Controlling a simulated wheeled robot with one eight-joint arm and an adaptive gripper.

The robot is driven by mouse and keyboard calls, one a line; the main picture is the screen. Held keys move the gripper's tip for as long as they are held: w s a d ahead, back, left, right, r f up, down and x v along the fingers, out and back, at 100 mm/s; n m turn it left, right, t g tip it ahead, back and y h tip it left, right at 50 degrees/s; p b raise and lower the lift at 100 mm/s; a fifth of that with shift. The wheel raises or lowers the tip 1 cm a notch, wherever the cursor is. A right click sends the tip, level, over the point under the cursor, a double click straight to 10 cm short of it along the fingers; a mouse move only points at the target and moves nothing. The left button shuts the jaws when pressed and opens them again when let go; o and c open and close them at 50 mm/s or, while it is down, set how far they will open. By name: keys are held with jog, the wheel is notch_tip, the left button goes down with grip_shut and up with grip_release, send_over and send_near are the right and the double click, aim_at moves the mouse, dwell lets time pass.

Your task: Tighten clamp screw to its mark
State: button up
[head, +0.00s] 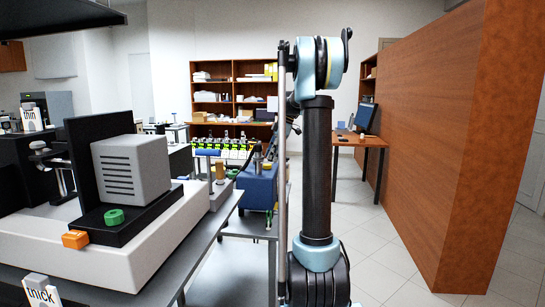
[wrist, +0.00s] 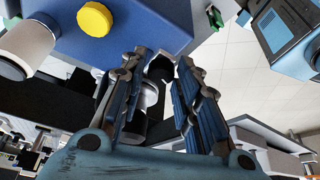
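My gripper (wrist: 163,66) shows in the wrist view with its two dark blue and grey fingers spread apart. A small dark rounded part (wrist: 159,70) appears between the fingertips; I cannot tell whether it is the clamp screw or whether a finger touches it. A yellow ribbed knob (wrist: 95,21) sits on a blue housing (wrist: 135,22), up and left of the fingers. In the head view a green knob (head: 114,216) sits on a black base beside a grey finned block (head: 133,168). No mark on a screw can be made out. My gripper is not clear in the head view.
An orange block (head: 75,240) sits on the white bench unit (head: 120,262) at left. A blue box (head: 258,187) stands on the bench beyond. A wooden partition (head: 430,140) closes the right side. The tiled floor (head: 385,240) between is clear.

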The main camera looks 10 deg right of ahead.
grip_shut()
jog(key=shift+m, duration=0.3)
jog(key=m+t, duration=0.1)
jog(key=m, duration=0.2)
jog(key=shift+s+m+t, duration=0.1)
jog(key=shift+m+t, duration=0.2)
jog(key=shift+s+a+m+t+h, duration=0.1)
jog(key=shift+m+t+h, duration=0.25)
jog(key=shift+m, duration=0.85)
jog(key=shift+s+m+t+h, duration=0.15)
jog(key=shift+m+t, duration=0.4)
jog(key=shift+m, duration=0.65)
jog(key=shift+w, duration=0.1)
jog(key=o, duration=0.7)
grip_release()
jog(key=shift+c, duration=0.2)
